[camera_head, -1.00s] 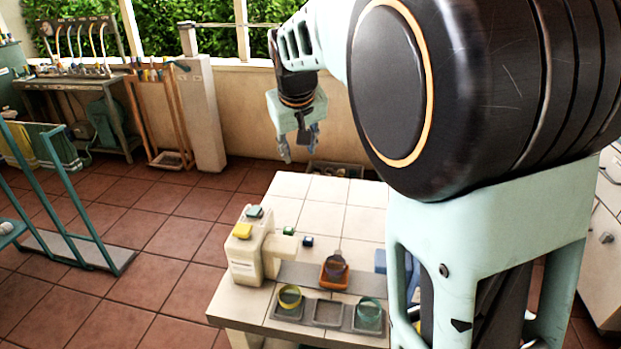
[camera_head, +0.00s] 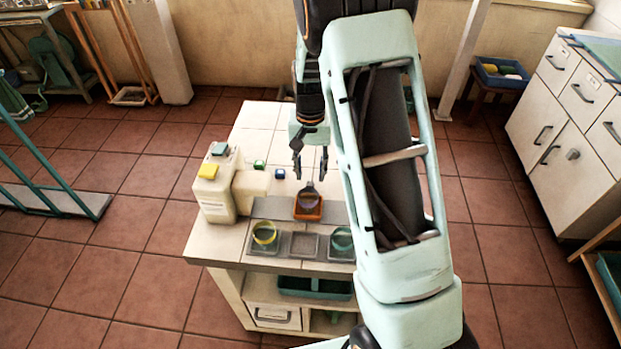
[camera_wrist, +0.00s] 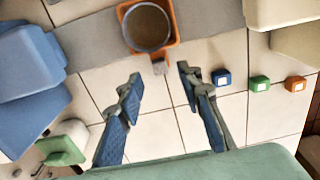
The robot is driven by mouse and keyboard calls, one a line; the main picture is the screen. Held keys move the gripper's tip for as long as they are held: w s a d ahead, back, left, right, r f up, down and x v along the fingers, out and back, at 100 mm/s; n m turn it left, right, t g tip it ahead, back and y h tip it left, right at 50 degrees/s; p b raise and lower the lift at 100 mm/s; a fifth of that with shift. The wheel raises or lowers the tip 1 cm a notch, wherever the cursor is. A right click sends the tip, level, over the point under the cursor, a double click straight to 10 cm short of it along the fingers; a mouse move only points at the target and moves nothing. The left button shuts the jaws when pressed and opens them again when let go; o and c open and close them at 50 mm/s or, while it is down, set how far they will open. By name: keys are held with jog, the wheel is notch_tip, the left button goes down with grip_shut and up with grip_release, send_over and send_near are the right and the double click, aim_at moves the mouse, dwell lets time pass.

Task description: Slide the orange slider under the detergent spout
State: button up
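The orange slider (camera_head: 309,215) sits on a grey strip on the tiled counter and carries a round cup (camera_wrist: 147,27). Contact is not visible.
In front stand a yellow-rimmed cup (camera_head: 264,234), an empty grey dish (camera_head: 303,246) and a teal cup (camera_head: 341,239). Small blue (camera_wrist: 221,77), green (camera_wrist: 259,83) and orange (camera_wrist: 295,83) blocks lie on one side; a blue object (camera_wrist: 30,85) is on the other.

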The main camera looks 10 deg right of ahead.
aim_at(311, 183)
jog(key=shift+f, duration=1.95)
grip_shut()
jog(key=shift+d, duration=0.1)
